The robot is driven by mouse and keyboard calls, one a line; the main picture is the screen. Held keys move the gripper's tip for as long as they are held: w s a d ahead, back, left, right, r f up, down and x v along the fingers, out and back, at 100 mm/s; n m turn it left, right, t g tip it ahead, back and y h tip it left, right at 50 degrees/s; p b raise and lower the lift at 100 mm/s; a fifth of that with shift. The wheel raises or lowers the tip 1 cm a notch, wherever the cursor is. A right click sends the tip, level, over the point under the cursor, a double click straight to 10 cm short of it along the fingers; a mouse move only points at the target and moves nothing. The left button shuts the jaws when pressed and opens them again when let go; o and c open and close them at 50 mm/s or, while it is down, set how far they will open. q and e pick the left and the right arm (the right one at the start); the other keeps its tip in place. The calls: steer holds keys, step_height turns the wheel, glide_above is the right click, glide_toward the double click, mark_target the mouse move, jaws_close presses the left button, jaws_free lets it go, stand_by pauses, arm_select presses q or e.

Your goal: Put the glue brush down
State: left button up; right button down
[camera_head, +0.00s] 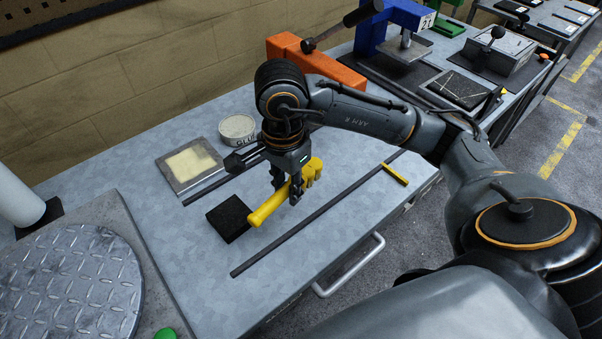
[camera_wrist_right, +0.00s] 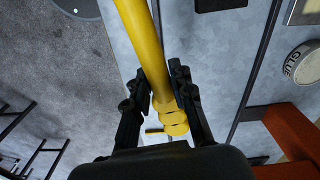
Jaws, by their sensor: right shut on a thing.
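My right gripper (camera_head: 285,188) is shut on a thick yellow tool (camera_head: 268,208), which I take for the glue brush; no bristles show. It is held at a slant over the grey bench, with its plain long end toward the front left and its rounded, lobed end at the back right. In the right wrist view the yellow shaft (camera_wrist_right: 146,45) passes between the dark fingers (camera_wrist_right: 160,105), which hide part of it. Whether it touches the bench is unclear. A round tub marked GLUE (camera_head: 237,129) stands behind the gripper. My left gripper is not in view.
A black square pad (camera_head: 229,217) lies left of the yellow tool. A metal tray with a cream pad (camera_head: 192,163) is behind it. A long dark rod (camera_head: 300,229) lies in front. A small yellow piece (camera_head: 395,174) lies right. Bare bench (camera_head: 190,265) shows at front left.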

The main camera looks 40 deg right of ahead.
steer(key=shift+w+d+f+m, duration=0.2)
steer(key=shift+f+m, duration=0.3)
steer(key=shift+m, duration=0.4)
steer(key=w+d+f, duration=0.2)
steer(key=w+f, duration=0.1)
steer(key=w, duration=0.1)
steer(key=w+d+f+p, duration=0.1)
steer(key=w+f, duration=0.1)
steer(key=w, duration=0.1)
steer(key=w+d+f+p, duration=0.1)
steer(key=w+d+f, duration=0.1)
steer(key=w+f, duration=0.1)
steer(key=shift+w+d+f, duration=0.15)
steer(key=shift+w+f, duration=0.05)
steer(key=shift+w, duration=0.2)
steer(key=shift+w+d+f, duration=0.15)
steer(key=shift+w, duration=0.25)
steer(key=shift+w+d+f, duration=0.15)
steer(key=shift+w+f, duration=0.2)
steer(key=shift+f, duration=0.1)
step_height(320, 180, down, 2)
steer(key=shift+f+p, duration=0.15)
steer(key=shift+p, duration=0.6)
steer(key=shift+f, duration=0.5)
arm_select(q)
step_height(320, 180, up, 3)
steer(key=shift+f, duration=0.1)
arm_select(e)
steer(key=shift+w+f, duration=0.1)
